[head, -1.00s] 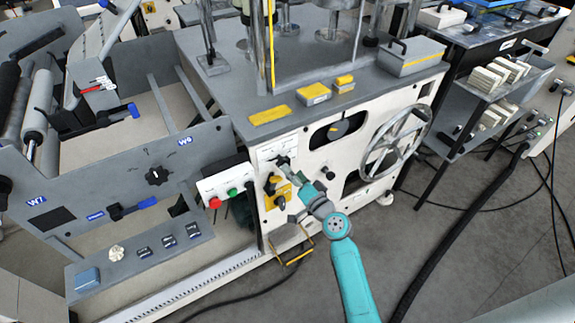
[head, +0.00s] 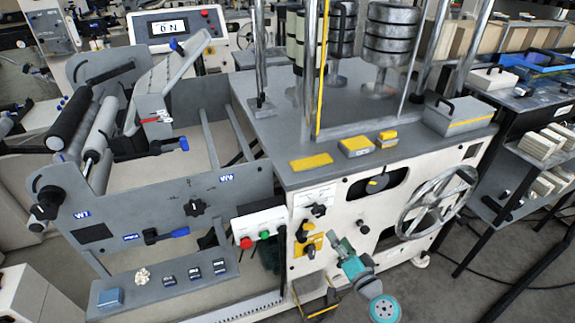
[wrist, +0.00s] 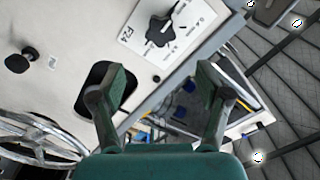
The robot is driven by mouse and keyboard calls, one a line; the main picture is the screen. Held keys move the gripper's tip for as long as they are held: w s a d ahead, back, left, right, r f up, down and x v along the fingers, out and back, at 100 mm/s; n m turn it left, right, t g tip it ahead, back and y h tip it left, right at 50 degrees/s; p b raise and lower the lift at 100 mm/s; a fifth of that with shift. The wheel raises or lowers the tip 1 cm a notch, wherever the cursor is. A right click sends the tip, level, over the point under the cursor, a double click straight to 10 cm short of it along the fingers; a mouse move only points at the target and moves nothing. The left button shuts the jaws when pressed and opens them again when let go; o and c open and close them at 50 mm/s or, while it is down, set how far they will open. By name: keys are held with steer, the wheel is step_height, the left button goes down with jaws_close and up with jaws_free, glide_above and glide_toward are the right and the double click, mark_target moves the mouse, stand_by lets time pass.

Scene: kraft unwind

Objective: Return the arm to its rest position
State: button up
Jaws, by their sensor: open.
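My arm (head: 357,272) is teal and reaches up from the lower right of the head view. My gripper (head: 337,246) is in front of the white machine face, right of the yellow-marked switches and below the black knob. In the wrist view my gripper (wrist: 162,76) has its two green-padded fingers spread apart with nothing between them. A labelled black knob (wrist: 160,32) on the white panel lies beyond the fingertips, apart from them. I cannot tell the exact gap between my gripper and the machine face.
The handwheel (head: 437,202) stands out from the machine face to the right of my arm. A red and green button box (head: 260,228) is to the left. A yellow-edged step (head: 318,305) sits low beside my arm. Open grey floor (head: 440,290) lies at the lower right.

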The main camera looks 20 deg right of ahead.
steer(key=s+a+f+n+g+h, duration=0.1)
steer(key=s+a+f+n+g, duration=0.3)
steer(key=s, duration=0.7)
steer(key=s+a+f+m+t, duration=0.1)
steer(key=s+a+f, duration=0.1)
steer(key=s+a, duration=0.65)
steer(key=s+a+r+n, duration=0.1)
steer(key=s+r+n, duration=0.2)
steer(key=s+r, duration=0.3)
steer(key=s+a+r+n+y, duration=0.1)
steer(key=s+r+n, duration=0.3)
steer(key=s, duration=1.1)
steer(key=shift+a+r, duration=0.2)
steer(key=shift+r, duration=0.75)
